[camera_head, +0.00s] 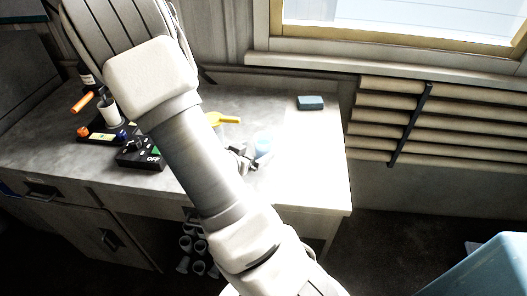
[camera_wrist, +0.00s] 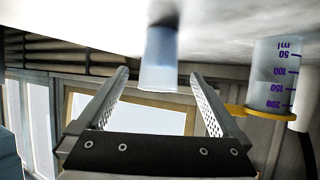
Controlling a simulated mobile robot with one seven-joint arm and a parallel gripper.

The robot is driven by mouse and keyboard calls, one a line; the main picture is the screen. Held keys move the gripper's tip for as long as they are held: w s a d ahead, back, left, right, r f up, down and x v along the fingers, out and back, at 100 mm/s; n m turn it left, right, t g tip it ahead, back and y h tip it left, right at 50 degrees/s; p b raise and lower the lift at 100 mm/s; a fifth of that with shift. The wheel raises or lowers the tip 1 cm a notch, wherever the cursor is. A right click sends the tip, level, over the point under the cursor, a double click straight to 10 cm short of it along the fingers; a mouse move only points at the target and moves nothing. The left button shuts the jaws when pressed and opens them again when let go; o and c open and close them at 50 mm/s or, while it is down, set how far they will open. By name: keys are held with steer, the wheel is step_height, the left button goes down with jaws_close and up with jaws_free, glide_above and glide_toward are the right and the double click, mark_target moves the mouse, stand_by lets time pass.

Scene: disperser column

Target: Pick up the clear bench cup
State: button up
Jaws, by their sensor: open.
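A small clear, bluish cup (camera_head: 263,147) stands on the bench, just right of my gripper (camera_head: 243,158) in the head view. The wrist view is upside down. There the cup (camera_wrist: 159,62) appears between the two fingertips of my gripper (camera_wrist: 160,76), with a gap on each side. My gripper is open and empty. I cannot tell how deep the cup sits between the fingers. Part of the gripper is hidden behind my arm in the head view.
A measuring vessel with purple marks (camera_wrist: 274,80) and a yellow rim stands close by at the wrist view's right. The bench (camera_head: 310,170) also holds a blue block (camera_head: 311,102) and a black device marked OFF (camera_head: 140,152). The bench's right side is mostly clear.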

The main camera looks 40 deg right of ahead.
steer(key=x, duration=0.8)
steer(key=shift+d+f+b, duration=0.15)
steer(key=shift+d+b, duration=0.15)
steer(key=shift+d, duration=0.05)
steer(key=shift+c, duration=0.2)
steer(key=c, duration=1.5)
